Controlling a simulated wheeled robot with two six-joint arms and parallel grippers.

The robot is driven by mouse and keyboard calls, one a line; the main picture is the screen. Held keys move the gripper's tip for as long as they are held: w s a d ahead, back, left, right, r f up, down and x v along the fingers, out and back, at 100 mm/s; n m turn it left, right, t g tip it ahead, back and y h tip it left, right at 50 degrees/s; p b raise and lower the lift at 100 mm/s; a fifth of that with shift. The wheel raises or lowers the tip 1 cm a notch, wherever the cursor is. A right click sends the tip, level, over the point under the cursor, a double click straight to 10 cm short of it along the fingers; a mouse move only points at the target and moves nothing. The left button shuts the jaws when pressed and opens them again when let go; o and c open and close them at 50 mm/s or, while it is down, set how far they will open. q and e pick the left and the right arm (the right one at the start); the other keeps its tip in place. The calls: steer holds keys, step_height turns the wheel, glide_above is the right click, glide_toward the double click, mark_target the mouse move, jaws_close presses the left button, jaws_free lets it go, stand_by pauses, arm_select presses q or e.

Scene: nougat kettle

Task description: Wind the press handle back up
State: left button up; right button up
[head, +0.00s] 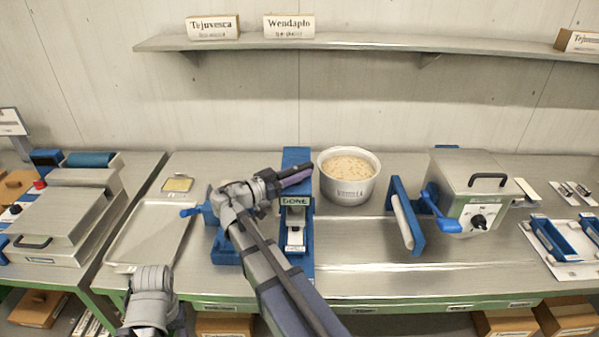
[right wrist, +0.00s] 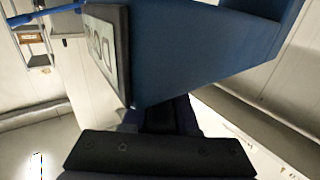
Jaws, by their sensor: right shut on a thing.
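The blue press (head: 297,157) stands on the steel table, left of the kettle, with a plate reading DONE on its front. My right gripper (head: 297,176) is at its upper part, just above the plate. It is shut on a part of the press, which I take to be the handle; the grip is mostly hidden. In the right wrist view the blue press body (right wrist: 205,50) and the edge of its plate lie close in front of the dark fingers (right wrist: 165,130). My left arm shows at the lower left; its gripper is not visible.
A kettle of pale nougat (head: 349,180) stands just right of the press. A steel tray (head: 145,240) lies to the left. A blue-handled steel machine (head: 475,190) stands to the right. The table between kettle and front edge is clear.

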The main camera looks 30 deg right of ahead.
jaws_close()
steer(key=shift+s+n+t, duration=0.2)
steer(key=shift+n+t, duration=0.5)
steer(key=shift+t, duration=0.4)
steer(key=shift+w+n+t+y, duration=0.15)
steer(key=shift+n+t+y, duration=0.35)
steer(key=shift+t, duration=0.4)
steer(key=shift+w+n+t, duration=0.25)
steer(key=shift+n+t, duration=0.15)
steer(key=shift+t, duration=0.1)
steer(key=o, duration=0.8)
jaws_free()
